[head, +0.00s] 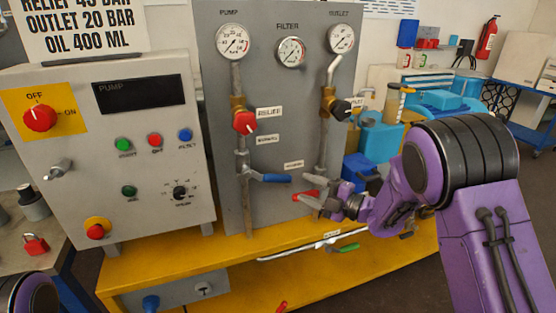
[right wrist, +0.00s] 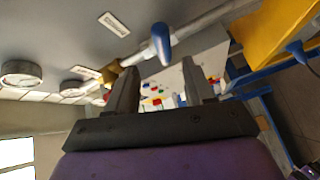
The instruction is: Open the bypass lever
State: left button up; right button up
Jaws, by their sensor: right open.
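A blue lever handle (head: 270,178) points right from the valve on the left pipe of the grey panel, roughly level. The small labels near it are too blurred to read, so I cannot confirm which one names the bypass. In the right wrist view a blue handle (right wrist: 161,42) stands beyond the fingertips, apart from them. My right gripper (head: 318,202) is open and empty, right of and slightly below the blue handle; its open fingers also show in the right wrist view (right wrist: 158,88). A red handle (head: 303,195) is beside the fingertips. My left gripper is out of view.
The red relief knob (head: 245,122) and black outlet knob (head: 341,109) are above. A green-handled valve (head: 347,248) lies low on a pipe above the yellow base (head: 230,258). The control box (head: 110,150) stands left. Blue containers (head: 380,142) are behind my right arm.

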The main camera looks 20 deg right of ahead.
aim_at(283, 180)
jog(key=p+x, duration=0.2)
jog(key=x, duration=0.7)
jog(key=shift+w+a+f, duration=0.2)
jog(key=shift+w+a, duration=0.05)
jog(key=shift+a, duration=0.05)
jog(key=shift+w+a, duration=0.15)
jog(key=shift+w, duration=0.05)
jog(key=shift+c, duration=0.4)
